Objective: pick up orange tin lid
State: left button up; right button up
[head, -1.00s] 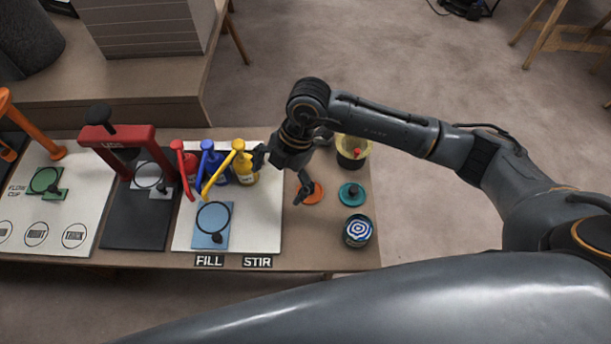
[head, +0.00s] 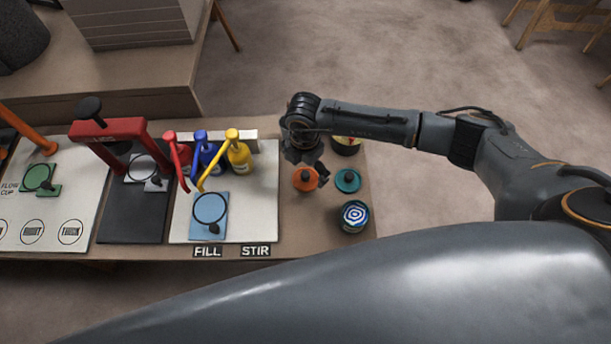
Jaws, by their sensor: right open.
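The orange tin lid (head: 304,180) is a round disc with a dark knob on top. It lies on the brown table right of the white FILL/STIR board. My right gripper (head: 308,172) is open, pointing down at the lid, with a dark finger showing at the lid's right side. Whether the fingers touch the lid or its knob I cannot tell. My left gripper is not in view.
A teal lid (head: 347,181) lies close on the right. A tin with blue and white rings (head: 354,216) stands in front of it. A yellow-topped container (head: 345,144) is partly hidden behind my arm. Red, blue and yellow (head: 239,155) pump bottles stand on the left.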

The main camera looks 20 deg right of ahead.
aim_at(306, 175)
notch_tip(306, 175, down, 3)
jog(key=shift+d+f, duration=0.1)
jog(key=shift+f, duration=0.1)
jog(key=shift+c, duration=0.2)
jog(key=c, duration=1.1)
jog(key=shift+s, duration=0.15)
jog(key=c, duration=0.4)
jog(key=shift+c, duration=0.3)
